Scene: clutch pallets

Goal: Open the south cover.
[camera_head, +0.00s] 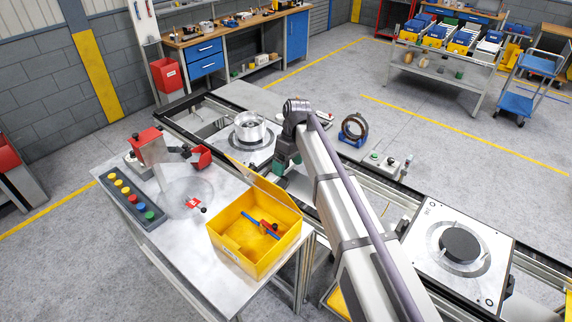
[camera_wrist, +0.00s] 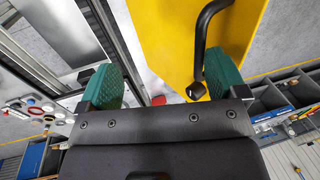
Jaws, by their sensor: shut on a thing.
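A yellow box (camera_head: 254,262) stands on the metal table, and its inside shows. Its yellow cover (camera_head: 262,186) stands raised and tilted along the far side. In the wrist view the cover (camera_wrist: 165,45) fills the upper middle, with a bent black handle (camera_wrist: 204,38) on it. My gripper (camera_head: 284,162) is at the cover's far side; in the wrist view its green fingers (camera_wrist: 164,85) stand either side, the right one beside the handle. It is shut on the handle, though the exact contact is hard to see.
Blue and red pieces (camera_head: 263,226) lie in the box. A button panel (camera_head: 132,198) and a red-and-grey device (camera_head: 152,150) stand on the table's left. Pallets with a metal part (camera_head: 250,127) and a dark disc (camera_head: 460,246) sit on the rail line beyond.

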